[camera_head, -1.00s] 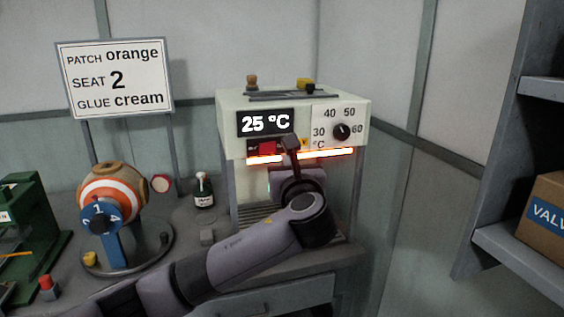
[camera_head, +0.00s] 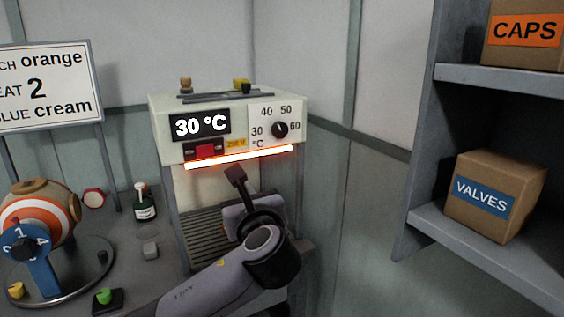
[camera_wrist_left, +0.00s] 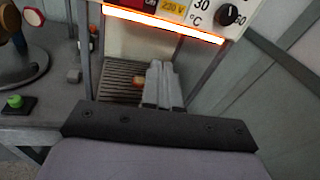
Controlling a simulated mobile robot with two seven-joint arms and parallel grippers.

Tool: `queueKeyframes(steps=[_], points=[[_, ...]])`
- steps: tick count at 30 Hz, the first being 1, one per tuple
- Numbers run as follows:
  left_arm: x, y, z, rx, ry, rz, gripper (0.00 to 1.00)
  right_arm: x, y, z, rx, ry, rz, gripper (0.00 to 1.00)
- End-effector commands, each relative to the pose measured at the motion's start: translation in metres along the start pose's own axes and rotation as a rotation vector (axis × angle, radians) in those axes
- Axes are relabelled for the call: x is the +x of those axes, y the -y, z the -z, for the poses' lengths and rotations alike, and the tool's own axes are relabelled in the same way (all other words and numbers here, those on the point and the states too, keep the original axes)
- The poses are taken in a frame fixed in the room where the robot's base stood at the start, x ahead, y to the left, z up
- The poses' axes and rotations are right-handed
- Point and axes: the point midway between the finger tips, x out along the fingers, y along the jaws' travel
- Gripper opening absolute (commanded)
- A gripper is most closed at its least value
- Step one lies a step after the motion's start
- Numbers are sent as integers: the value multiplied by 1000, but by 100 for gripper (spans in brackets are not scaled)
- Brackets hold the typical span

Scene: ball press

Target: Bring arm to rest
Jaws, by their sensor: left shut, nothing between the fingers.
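My left arm comes in from the bottom of the head view. Its gripper (camera_head: 236,176) is shut and empty, in front of the open bay of the heater press (camera_head: 165,130), below its glowing bar. In the left wrist view the shut fingers (camera_wrist_left: 156,68) point at the ribbed plate (camera_wrist_left: 115,75) in the bay. A small orange spot (camera_wrist_left: 138,82) shows beside the fingers; I cannot tell what it is. The red switch (camera_head: 205,152) is clear of the gripper, and the display (camera_head: 200,124) reads 30 °C. My right gripper is not in view.
The glowing bar (camera_head: 240,157) is just above the gripper. To the left stand a striped ball (camera_head: 32,212) on a blue stand, a dark bottle (camera_head: 145,205) and a green button (camera_head: 104,296). A shelf with a VALVES box (camera_head: 495,192) is at the right.

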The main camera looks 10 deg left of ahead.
Motion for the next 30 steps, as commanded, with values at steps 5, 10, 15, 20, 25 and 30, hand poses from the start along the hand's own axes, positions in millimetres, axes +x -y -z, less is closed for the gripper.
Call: queueKeyframes(steps=[5, 10, 15, 20, 25, 30], points=[[-4, -7, 89, -296, -225, 78, 0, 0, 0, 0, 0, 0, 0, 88], [-21, -20, 166, -642, -439, 84, 0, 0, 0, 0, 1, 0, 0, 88], [-47, -42, 233, -1007, -629, 15, 0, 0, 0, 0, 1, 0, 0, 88], [-78, -71, 286, -1359, -767, -111, 0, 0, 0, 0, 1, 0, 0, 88], [-114, -110, 329, -1737, -853, -295, 0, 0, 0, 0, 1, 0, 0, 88], [-152, -158, 361, -2105, -863, -509, 0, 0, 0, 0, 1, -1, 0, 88]])
